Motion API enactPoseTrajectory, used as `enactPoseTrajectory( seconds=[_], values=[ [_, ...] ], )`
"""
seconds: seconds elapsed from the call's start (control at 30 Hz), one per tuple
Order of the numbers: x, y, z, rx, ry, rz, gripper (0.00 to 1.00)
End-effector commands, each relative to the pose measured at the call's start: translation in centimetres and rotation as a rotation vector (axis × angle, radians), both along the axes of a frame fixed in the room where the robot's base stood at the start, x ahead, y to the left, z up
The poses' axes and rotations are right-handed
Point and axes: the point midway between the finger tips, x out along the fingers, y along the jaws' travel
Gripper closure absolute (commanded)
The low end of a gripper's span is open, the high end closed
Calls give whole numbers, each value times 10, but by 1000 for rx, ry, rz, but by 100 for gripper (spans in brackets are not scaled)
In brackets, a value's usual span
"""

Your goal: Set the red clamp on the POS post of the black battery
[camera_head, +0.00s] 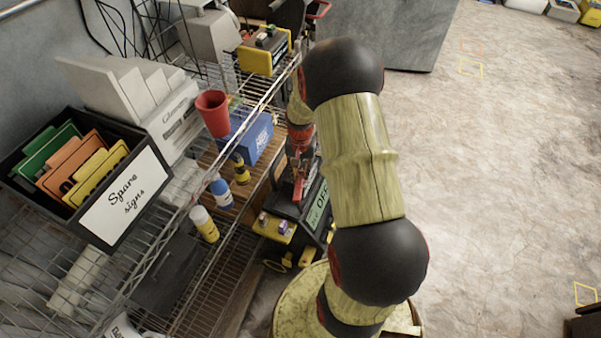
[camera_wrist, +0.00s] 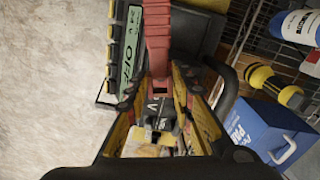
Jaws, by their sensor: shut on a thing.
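The red clamp (camera_wrist: 158,40) is between the fingers of my gripper (camera_wrist: 161,118) and sticks out past them in the wrist view. In the head view, the clamp (camera_head: 299,187) hangs below my gripper (camera_head: 299,155), above a black case with a green label (camera_head: 318,207). A yellow-topped unit (camera_head: 271,228) with small grey and purple knobs stands beside that case, low by the rack. A black body with a yellow part (camera_wrist: 198,32) shows beyond the clamp in the wrist view. I cannot read a POS mark or tell which unit is the black battery.
A wire rack on the left holds a blue box (camera_head: 251,137), a red cup (camera_head: 213,112), several small bottles and a bin of spare signs (camera_head: 112,190). A yellow and black unit (camera_head: 264,52) stands at its far end.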

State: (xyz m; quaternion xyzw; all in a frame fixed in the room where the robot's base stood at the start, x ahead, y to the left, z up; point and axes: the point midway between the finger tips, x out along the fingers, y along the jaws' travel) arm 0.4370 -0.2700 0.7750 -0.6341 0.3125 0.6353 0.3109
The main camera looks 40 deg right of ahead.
Motion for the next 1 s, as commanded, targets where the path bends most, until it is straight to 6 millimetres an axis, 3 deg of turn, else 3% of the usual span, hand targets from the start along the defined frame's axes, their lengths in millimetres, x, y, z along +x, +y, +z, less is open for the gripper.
enactPoseTrajectory(
  seconds=[1.0],
  values=[
    [0, 0, -9, -1, -1, 0, 100]
  ],
)
